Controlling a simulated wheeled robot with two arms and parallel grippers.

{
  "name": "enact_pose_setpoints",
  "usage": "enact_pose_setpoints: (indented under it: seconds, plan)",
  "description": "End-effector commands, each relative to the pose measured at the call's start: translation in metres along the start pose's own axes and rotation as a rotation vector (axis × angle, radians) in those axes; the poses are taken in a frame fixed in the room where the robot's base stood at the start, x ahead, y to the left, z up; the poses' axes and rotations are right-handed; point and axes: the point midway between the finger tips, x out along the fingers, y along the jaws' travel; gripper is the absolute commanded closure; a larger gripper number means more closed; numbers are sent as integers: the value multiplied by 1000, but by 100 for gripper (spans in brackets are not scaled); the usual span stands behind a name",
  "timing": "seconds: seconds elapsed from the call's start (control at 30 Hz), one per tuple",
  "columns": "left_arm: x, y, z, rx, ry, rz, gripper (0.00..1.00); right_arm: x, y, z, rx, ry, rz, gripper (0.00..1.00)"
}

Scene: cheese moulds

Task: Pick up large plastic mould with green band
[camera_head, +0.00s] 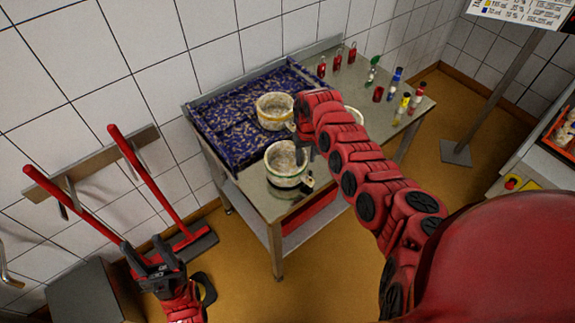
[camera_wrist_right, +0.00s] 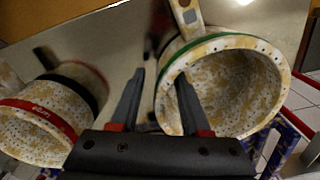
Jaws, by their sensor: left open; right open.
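The large plastic mould with a green band (camera_wrist_right: 222,86) fills the right of the right wrist view, its speckled inside facing the camera. In the head view it seems to be the front mould (camera_head: 287,168) on the table, its band dark there. My right gripper (camera_wrist_right: 158,95) is open. One finger shows over the mould's opening, the other outside its left wall; contact cannot be told. In the head view this gripper (camera_head: 300,140) is just above the mould, partly hidden by my arm. My left gripper (camera_head: 155,255) is open and empty, low at the left, away from the table.
A red-banded mould (camera_wrist_right: 38,118) and a dark-banded one (camera_wrist_right: 88,78) stand close by. Small coloured items line the metal table's (camera_head: 330,172) right end.

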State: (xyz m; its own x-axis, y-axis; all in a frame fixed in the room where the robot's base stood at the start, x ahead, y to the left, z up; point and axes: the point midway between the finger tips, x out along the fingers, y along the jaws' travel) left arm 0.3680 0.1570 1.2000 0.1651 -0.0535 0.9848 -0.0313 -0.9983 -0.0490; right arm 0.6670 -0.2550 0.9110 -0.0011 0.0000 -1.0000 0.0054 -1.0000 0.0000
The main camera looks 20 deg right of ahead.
Motion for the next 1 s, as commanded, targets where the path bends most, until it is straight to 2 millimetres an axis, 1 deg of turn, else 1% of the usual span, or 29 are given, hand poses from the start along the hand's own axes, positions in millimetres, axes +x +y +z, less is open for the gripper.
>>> enact_pose_setpoints:
  seconds: [0.1,0.27,0.3,0.37,0.4,0.53,0.57,1.0]
  plan:
    - [1,0,0,0,0,0,50,3,0,1,0,-2,-1,53]
    - [0,0,0,0,0,0,50,3,0,0,0,0,-1,53]
    - [0,0,0,0,0,0,50,3,0,0,0,0,-1,57]
    - [0,0,0,0,0,0,50,3,0,0,0,0,-1,68]
    - [0,0,0,0,0,0,50,3,0,0,0,0,-1,75]
    - [0,0,0,0,0,0,50,3,0,0,0,0,0,98]
    - [0,0,0,0,0,0,50,3,0,0,0,0,0,100]
    - [0,0,0,0,0,0,50,2,0,0,0,1,0,100]
